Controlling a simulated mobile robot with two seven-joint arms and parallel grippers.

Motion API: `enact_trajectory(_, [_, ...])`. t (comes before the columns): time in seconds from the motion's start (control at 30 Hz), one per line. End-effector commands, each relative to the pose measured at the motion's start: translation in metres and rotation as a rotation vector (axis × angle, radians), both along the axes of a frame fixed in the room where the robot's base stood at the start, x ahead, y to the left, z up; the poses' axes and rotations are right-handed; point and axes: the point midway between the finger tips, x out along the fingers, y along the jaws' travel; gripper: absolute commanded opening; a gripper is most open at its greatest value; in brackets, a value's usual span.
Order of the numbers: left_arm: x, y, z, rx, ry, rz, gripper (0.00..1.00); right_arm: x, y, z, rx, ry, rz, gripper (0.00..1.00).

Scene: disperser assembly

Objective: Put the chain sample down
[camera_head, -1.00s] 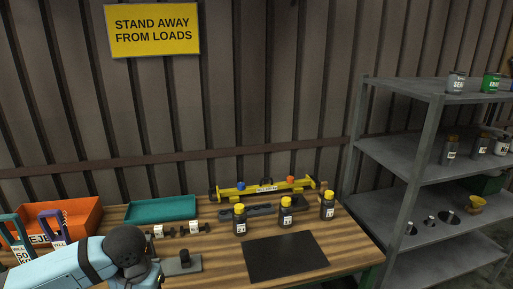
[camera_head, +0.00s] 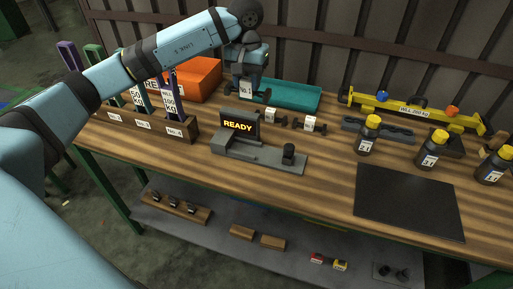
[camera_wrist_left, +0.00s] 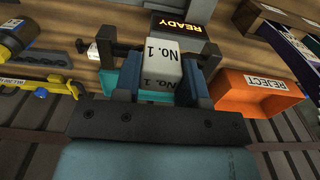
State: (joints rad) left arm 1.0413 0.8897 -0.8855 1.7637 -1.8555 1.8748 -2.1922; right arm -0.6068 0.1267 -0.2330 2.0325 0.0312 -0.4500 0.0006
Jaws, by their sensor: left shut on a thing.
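My left gripper (camera_head: 246,90) is shut on the chain sample No. 1 (camera_wrist_left: 160,68), a pale block with dark ends. It holds the block between its two fingers in the left wrist view (camera_wrist_left: 162,80). In the head view the sample's label (camera_head: 245,88) shows between the fingers, behind the READY display. Two similar samples (camera_head: 270,115) (camera_head: 308,124) lie on the bench to the right. The teal tray (camera_head: 295,94) is behind them; its left end is hidden by the gripper. Whether the held sample touches the bench is unclear. My right gripper is not in view.
The tester with its READY display (camera_head: 238,125) stands just in front of the gripper. The orange reject bin (camera_head: 200,78) and a wooden rack (camera_head: 150,125) of upright slings are to the left. Yellow-capped bottles (camera_head: 368,135) and a black mat (camera_head: 408,200) are to the right.

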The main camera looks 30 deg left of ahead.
Motion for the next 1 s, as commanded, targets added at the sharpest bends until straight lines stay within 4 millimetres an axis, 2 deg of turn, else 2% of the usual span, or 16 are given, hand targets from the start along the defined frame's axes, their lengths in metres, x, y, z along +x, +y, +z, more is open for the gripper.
enact_trajectory(0.17, [0.001,0.003,-0.024,-0.003,0.004,0.003,0.0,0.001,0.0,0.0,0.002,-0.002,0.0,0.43])
enact_trajectory(0.4, [0.0,0.002,-0.089,-0.004,0.006,0.003,0.0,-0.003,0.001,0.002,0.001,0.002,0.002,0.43])
enact_trajectory(0.6, [0.0,0.002,-0.135,-0.003,0.003,0.004,0.0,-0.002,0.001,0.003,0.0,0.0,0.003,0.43])
enact_trajectory(1.0, [0.0,0.002,-0.176,-0.004,0.002,0.004,0.0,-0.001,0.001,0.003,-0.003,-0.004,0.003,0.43])
